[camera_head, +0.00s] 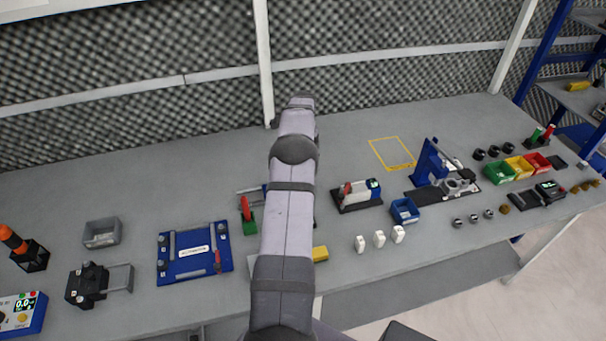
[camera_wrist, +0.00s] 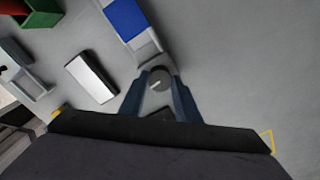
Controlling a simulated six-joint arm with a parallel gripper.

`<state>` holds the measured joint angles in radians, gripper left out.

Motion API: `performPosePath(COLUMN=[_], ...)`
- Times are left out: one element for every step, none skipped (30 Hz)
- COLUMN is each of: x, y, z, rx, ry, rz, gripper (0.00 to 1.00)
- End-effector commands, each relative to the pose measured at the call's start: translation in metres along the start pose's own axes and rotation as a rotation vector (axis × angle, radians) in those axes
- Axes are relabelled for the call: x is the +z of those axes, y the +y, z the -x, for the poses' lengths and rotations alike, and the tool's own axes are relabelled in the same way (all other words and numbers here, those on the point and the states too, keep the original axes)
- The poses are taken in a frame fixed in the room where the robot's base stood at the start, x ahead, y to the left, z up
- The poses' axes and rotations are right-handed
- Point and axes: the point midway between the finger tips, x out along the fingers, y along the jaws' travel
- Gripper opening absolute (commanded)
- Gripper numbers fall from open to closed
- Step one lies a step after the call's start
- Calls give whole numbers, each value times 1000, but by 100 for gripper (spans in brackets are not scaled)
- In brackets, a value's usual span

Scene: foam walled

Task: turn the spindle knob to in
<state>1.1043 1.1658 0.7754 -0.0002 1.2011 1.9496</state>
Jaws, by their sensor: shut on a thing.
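The spindle knob (camera_wrist: 159,76) is a small round grey knob with a pale mark on its face. It shows in the wrist view at the end of a grey fixture with a blue block (camera_wrist: 127,19). My gripper (camera_wrist: 160,84) has its two dark blue fingers on either side of the knob, shut on it. In the head view my arm runs up the middle and hides the gripper and the knob. I cannot tell the knob's set position, as no labels are readable.
A white block with dark edges (camera_wrist: 92,78) lies left of the fixture in the wrist view. In the head view, a blue plate fixture (camera_head: 194,272) stands left of my arm and a red-handled device (camera_head: 358,194) right of it. Several white pieces (camera_head: 379,239) stand near the front edge.

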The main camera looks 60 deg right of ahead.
Motion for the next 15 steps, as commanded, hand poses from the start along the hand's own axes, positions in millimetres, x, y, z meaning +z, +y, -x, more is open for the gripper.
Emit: performPosePath(x=[0,0,0,0,0,0,0,0,0,0,0,1,1,1,1], y=[0,0,0,0,0,0,0,0,0,0,0,0,0,0,0], z=[0,0,0,0,0,0,0,0,0,0,0,0,0,0,1], rx=[0,0,0,0,-1,-1,-1,-1,-1,-1,-1,-1,-1,-1,-2], ry=[-1,-1,-1,-1,-1,-1,-1,-1,-1,-1,-1,-1,-1,-1,-1], rz=[43,71,109,138,166,204,233,261,299,327,356,394,422,451,489], gripper=[7,7,7,7,7,7,7,7,7,7,7,7,7,7,7])
